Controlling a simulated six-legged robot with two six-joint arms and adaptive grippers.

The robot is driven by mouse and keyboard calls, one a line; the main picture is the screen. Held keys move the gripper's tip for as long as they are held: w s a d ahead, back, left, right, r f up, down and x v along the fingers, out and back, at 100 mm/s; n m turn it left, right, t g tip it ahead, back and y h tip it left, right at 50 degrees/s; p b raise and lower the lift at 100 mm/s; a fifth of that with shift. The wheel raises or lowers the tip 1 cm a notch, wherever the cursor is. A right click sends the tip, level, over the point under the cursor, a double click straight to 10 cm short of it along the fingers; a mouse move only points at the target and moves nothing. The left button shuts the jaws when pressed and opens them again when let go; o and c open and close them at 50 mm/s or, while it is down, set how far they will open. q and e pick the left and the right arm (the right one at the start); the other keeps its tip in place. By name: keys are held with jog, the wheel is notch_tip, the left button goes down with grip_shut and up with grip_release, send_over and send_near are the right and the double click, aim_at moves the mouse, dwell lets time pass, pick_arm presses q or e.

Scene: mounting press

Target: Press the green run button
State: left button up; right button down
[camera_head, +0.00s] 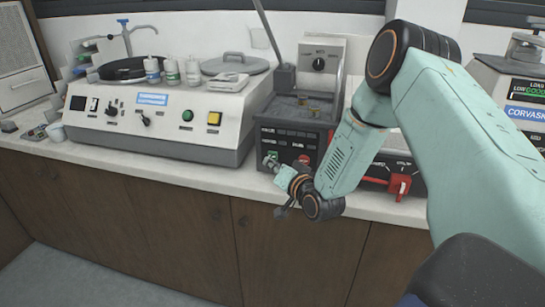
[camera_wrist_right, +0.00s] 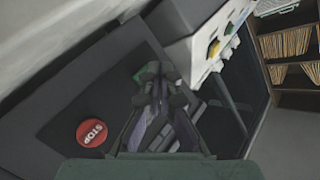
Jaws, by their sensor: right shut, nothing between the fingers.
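The green run button (camera_head: 273,155) is on the front panel of the dark mounting press (camera_head: 297,115) in the head view. In the wrist view, the green button (camera_wrist_right: 147,72) shows partly behind my fingertips. My right gripper (camera_head: 270,162) is shut and empty, with its fingertips right at the green button. It also shows in the wrist view (camera_wrist_right: 158,84). I cannot tell whether the tips touch the button. A red STOP button (camera_wrist_right: 91,133) sits beside the green one, apart from the fingers. My left gripper is out of view.
A white polishing machine (camera_head: 180,122) with its own green and yellow buttons stands left of the press. A red switch (camera_head: 399,186) is on a unit to the right, near my arm. The counter edge (camera_head: 150,172) runs in front. Open shelves (camera_wrist_right: 290,45) show in the wrist view.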

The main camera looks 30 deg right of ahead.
jog(key=shift+w, duration=0.3)
jog(key=shift+d, duration=0.25)
jog(key=shift+a, duration=0.1)
jog(key=shift+w+d, duration=0.3)
jog(key=shift+d, duration=0.1)
dwell(0.7)
jog(key=shift+s+a, duration=0.1)
jog(key=shift+a, duration=0.05)
jog(key=shift+s+a, duration=0.45)
jog(key=shift+s, duration=0.05)
dwell(0.4)
